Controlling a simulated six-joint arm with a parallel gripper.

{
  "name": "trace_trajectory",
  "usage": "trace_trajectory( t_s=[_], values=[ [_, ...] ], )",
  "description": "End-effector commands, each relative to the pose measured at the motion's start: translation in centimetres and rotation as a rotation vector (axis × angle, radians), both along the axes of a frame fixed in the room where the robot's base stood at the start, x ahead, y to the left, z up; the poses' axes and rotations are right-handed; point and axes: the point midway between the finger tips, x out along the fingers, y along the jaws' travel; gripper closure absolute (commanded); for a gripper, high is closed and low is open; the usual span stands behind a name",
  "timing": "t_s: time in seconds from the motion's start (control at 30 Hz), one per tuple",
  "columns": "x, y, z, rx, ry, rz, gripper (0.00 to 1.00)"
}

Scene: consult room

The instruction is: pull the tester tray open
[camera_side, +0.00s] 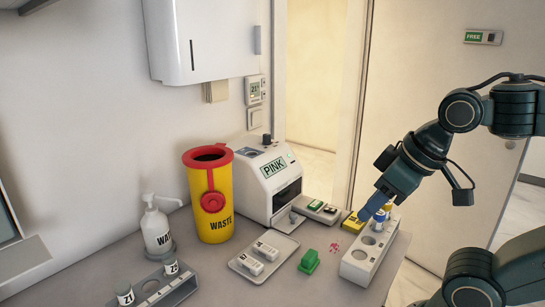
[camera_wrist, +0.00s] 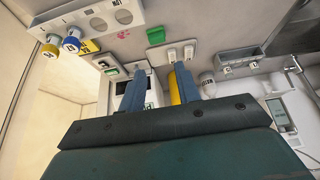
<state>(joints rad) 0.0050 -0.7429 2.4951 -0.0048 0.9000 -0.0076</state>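A pale grey piece with a small upright part (camera_side: 291,218) shows at the foot of that front; I cannot tell how far the tray is out. In the wrist view the tester (camera_wrist: 153,88) is partly hidden behind my fingers. My gripper (camera_side: 365,213) is to the right of the tester, above the table and near the vial rack, apart from the tester. Its two blue fingers (camera_wrist: 158,85) are apart with nothing held between them.
The white rack (camera_side: 361,262) with blue- and yellow-capped vials stands close by my gripper. A card tray (camera_side: 318,211), a yellow block (camera_side: 353,223), a green block (camera_side: 309,262) and a tray with white boxes (camera_side: 241,264) lie around. A yellow waste bin (camera_side: 211,205) stands left of the tester.

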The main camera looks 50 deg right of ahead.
Motion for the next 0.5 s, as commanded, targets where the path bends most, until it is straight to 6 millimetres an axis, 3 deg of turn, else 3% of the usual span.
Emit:
trace_trajectory(
  t_s=[0.27, 0.5],
  values=[
    [2.4, -0.3, 0.7, -0.026, 0.038, 0.072, 0.58],
    [6.4, -1.4, 1.2, -0.057, 0.087, 0.205, 0.58]
  ],
)
